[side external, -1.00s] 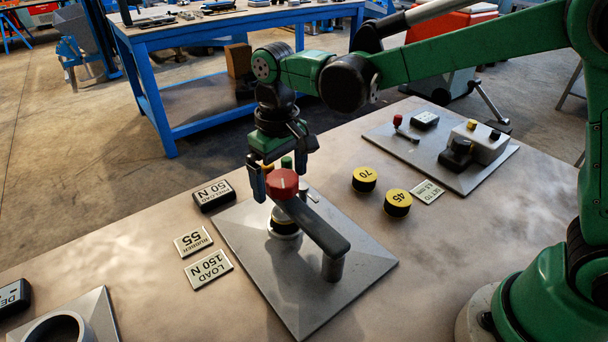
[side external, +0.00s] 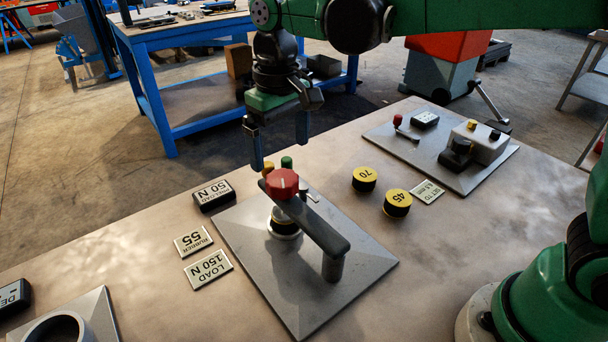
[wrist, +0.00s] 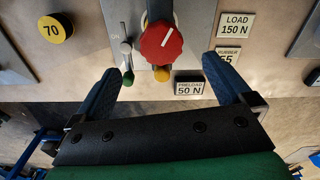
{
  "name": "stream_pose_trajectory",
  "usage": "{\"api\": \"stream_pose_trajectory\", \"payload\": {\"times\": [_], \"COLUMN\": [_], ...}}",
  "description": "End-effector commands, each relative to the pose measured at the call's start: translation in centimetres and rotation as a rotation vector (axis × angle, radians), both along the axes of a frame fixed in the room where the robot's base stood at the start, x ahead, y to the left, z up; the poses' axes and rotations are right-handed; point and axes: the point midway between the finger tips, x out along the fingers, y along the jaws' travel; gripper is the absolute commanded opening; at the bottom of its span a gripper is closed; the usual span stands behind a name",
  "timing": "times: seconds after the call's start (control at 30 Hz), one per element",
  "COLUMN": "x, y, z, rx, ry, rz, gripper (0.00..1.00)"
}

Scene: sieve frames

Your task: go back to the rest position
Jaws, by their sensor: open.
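My gripper (side external: 279,150) is open and empty, pointing down above the far end of the grey press plate (side external: 340,296). Its two blue fingers stand apart, above and behind the red knob (side external: 282,184), and do not touch it. The red knob with a white line sits on top of a dark arm (side external: 322,231) carried by a post. In the wrist view the open fingers (wrist: 167,92) frame the lower side of the red knob (wrist: 161,43), with a gap between. A green and a yellow control show beside the knob. The rest position itself is not marked in view.
Yellow pucks marked 70 (side external: 364,179) and 45 (side external: 397,202) stand right of the plate. Labels for preload (side external: 214,194), rubber (side external: 193,241) and load (side external: 208,269) lie left. A control panel (side external: 440,148) is at the back right. A ring fixture (side external: 58,327) is front left.

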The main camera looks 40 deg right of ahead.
Motion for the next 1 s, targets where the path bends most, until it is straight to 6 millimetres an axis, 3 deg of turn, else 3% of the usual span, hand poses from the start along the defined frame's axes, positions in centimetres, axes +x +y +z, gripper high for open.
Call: {"api": "stream_pose_trajectory", "payload": {"times": [0.27, 0.5, 0.7, 1.0], "x": [-3.1, -7.2, -9.1, -9.5], "y": [-4.7, -8.9, -10.7, -11.1], "z": [1.3, 0.3, -1.2, -1.7], "rx": [0.046, 0.061, 0.052, 0.048], "ry": [-0.199, -0.446, -0.575, -0.611], "rz": [-0.061, -0.124, -0.153, -0.158], "gripper": [0.98, 0.98, 0.98, 0.98]}}
